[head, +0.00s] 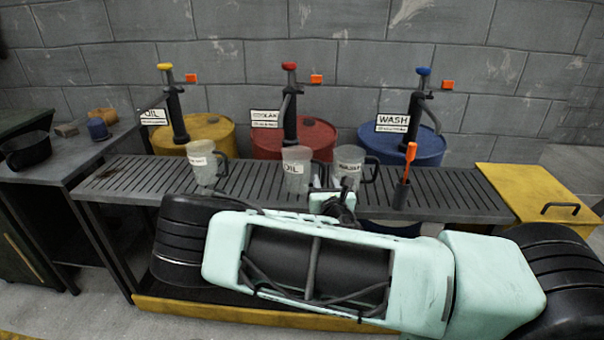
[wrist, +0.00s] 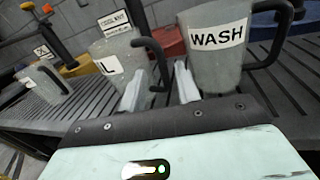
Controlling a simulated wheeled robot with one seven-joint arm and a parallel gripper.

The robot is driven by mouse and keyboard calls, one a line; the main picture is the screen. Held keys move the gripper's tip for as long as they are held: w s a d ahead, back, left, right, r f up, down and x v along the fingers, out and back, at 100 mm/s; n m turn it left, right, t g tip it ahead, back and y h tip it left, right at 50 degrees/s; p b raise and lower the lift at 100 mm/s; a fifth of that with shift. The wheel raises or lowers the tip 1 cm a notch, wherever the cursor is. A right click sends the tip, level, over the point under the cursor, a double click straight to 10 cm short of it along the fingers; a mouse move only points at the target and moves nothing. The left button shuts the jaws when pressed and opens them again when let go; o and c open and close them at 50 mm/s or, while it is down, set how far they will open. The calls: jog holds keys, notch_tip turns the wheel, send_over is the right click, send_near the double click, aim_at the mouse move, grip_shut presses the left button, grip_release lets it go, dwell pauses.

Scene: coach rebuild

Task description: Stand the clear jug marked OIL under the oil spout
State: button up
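The clear jug marked OIL (head: 297,172) stands upright on the slatted bench, in front of the red drum. It also shows in the wrist view (wrist: 112,62), its label partly cut to an "L" and its black handle on the right. My gripper (head: 318,186) is low in front of the bench, by the OIL jug's handle side. In the wrist view its two pale fingers (wrist: 159,86) are apart, with the handle showing between them; I cannot tell whether they touch it. The oil pump (head: 177,113), with yellow top and OIL sign, stands at the yellow drum (head: 208,130).
A jug marked WASH (head: 348,165) stands close right of the OIL jug. Another jug (head: 202,168) stands before the yellow drum. A black holder with an orange-tipped tool (head: 405,180) is farther right. Red (head: 310,138) and blue (head: 420,148) drums carry other pumps. The bench (head: 250,182) is clear between the left and OIL jugs.

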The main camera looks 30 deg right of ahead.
aim_at(324, 174)
jog(key=x, duration=0.5)
jog(key=shift+s+d, duration=0.1)
grip_shut()
